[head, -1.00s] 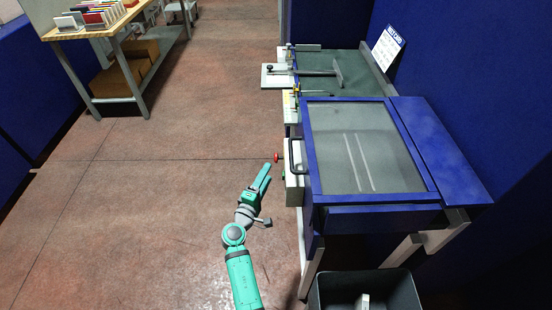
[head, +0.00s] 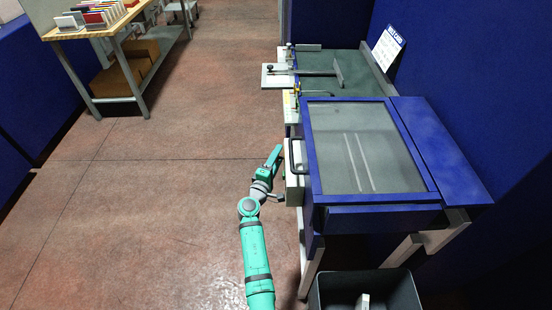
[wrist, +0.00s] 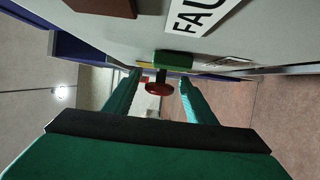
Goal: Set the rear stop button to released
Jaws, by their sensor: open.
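In the wrist view a round red button head (wrist: 158,88) on a dark stem sticks out from a grey panel (wrist: 120,42) of the machine. A green part (wrist: 173,58) and a bit of yellow sit beside its stem. My gripper (wrist: 160,79) is open, with one finger on each side of the red button; I cannot tell whether either finger touches it. In the head view my gripper (head: 277,150) is at the left side of the blue-framed machine (head: 311,165), beside its black handle (head: 292,157). The red button is hidden there behind my gripper.
A white label reading "FAU" (wrist: 196,14) is on the panel. A dark bin (head: 333,293) stands below the machine's near end. A wooden-topped bench (head: 100,30) with cards and boxes is at the far left. The floor left of the machine is clear.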

